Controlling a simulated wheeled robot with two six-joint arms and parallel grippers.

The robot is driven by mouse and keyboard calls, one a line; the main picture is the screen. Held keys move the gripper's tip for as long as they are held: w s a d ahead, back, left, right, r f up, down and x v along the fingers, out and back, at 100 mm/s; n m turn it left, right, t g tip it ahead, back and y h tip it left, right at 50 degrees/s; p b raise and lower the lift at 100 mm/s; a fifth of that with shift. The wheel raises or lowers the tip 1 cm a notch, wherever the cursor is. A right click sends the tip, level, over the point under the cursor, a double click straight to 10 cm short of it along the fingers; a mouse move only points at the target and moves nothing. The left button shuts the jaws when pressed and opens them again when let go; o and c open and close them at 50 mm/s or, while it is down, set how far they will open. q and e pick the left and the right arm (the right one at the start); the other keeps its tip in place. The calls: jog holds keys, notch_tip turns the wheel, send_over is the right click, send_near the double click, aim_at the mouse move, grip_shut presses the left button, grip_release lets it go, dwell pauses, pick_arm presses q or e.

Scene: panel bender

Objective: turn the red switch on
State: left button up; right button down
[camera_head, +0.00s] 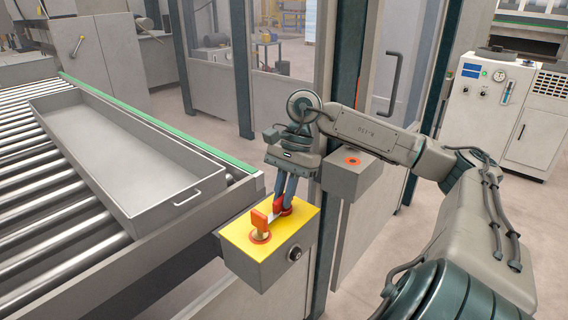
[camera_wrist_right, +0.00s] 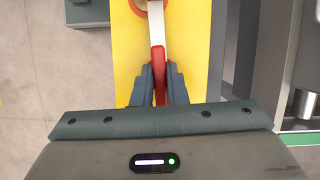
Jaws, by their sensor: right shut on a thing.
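The red switch (camera_head: 260,236) sits on the yellow top of a grey box (camera_head: 270,267). It has a red base, an upright red-orange piece and a pale lever with a red grip. My right gripper (camera_head: 284,204) points down over the box and is shut on the red grip. In the right wrist view, the red grip (camera_wrist_right: 158,60) runs between the two dark fingers of my right gripper (camera_wrist_right: 160,78), and the pale lever leads up to the round pivot at the top edge. The fingers hide part of the grip. My left gripper is not in view.
A roller conveyor (camera_head: 30,170) with a long grey tray (camera_head: 130,165) lies to the left. A dark round knob (camera_head: 295,253) is on the box's front. A second grey box with a red button (camera_head: 352,161) stands behind. Machine posts and panels rise close behind.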

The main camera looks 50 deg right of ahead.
jog(key=shift+d+r+n+p, duration=0.1)
jog(key=shift+r+n+p, duration=0.05)
jog(key=shift+n+p, duration=0.5)
jog(key=c, duration=1.4)
grip_release()
jog(key=shift+c, duration=0.2)
